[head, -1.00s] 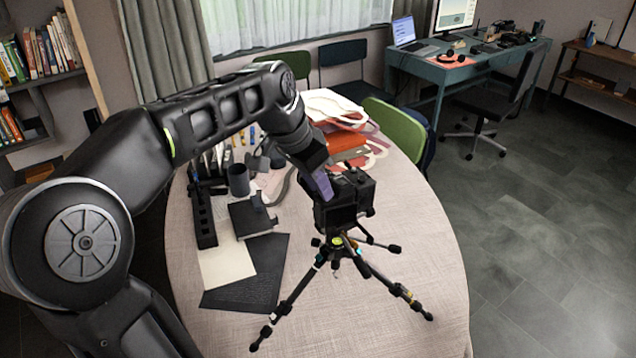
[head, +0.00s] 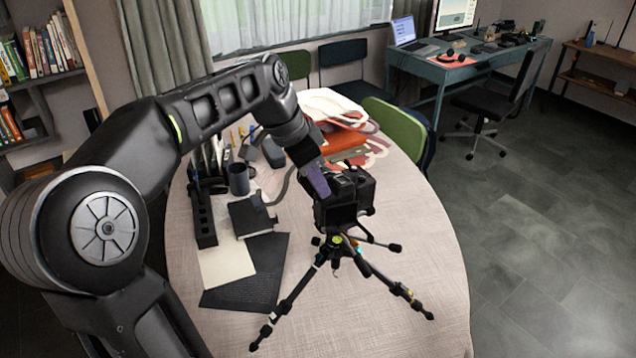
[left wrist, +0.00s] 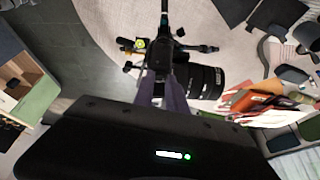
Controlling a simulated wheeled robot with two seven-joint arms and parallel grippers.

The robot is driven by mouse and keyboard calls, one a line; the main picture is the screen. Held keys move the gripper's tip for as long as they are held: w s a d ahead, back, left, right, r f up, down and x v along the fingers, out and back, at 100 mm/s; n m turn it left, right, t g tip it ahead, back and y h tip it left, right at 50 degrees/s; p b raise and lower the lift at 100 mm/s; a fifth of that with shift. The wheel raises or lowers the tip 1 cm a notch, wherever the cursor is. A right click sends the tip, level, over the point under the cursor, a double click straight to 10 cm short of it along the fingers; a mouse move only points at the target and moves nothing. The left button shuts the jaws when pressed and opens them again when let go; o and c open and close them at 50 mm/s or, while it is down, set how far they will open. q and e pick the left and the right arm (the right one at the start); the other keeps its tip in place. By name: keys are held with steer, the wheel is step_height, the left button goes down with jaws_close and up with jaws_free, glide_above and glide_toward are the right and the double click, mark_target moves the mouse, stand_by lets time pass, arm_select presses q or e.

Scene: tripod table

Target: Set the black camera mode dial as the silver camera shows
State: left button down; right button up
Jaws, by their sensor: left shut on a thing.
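The black camera (head: 348,200) stands on a small black tripod (head: 338,246) on the table. My left gripper (head: 319,184) reaches down to the top left of this camera and is shut there, at the mode dial. The dial itself is hidden by the fingers. In the left wrist view, the gripper's fingers (left wrist: 163,92) point at the camera, and its black lens (left wrist: 206,82) sticks out to their right. I cannot make out the silver camera in either view. My right gripper is not in view.
The oval table (head: 410,300) is clear at its front right. A black notebook (head: 250,216), a dark mat (head: 258,275), a grey mug (head: 239,180) and orange and white folded things (head: 345,140) lie left of and behind the tripod. A green chair (head: 395,128) stands behind.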

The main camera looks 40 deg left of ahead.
arm_select(q)
steer(key=shift+w+a+m+g+h, duration=0.1)
steer(key=shift+m+g+h, duration=0.25)
steer(key=shift+m, duration=1.05)
steer(key=c, duration=1.3)
jaws_free()
steer(key=shift+c, duration=0.2)
steer(key=shift+r, duration=0.15)
steer(key=shift+a+r, duration=0.15)
steer(key=shift+r, duration=0.15)
steer(key=p+v, duration=0.3)
steer(key=v, duration=0.4)
steer(key=shift+p, duration=0.35)
steer(key=shift+s+a+f, duration=0.1)
steer(key=shift+s+f, duration=0.05)
steer(key=shift+s, duration=0.05)
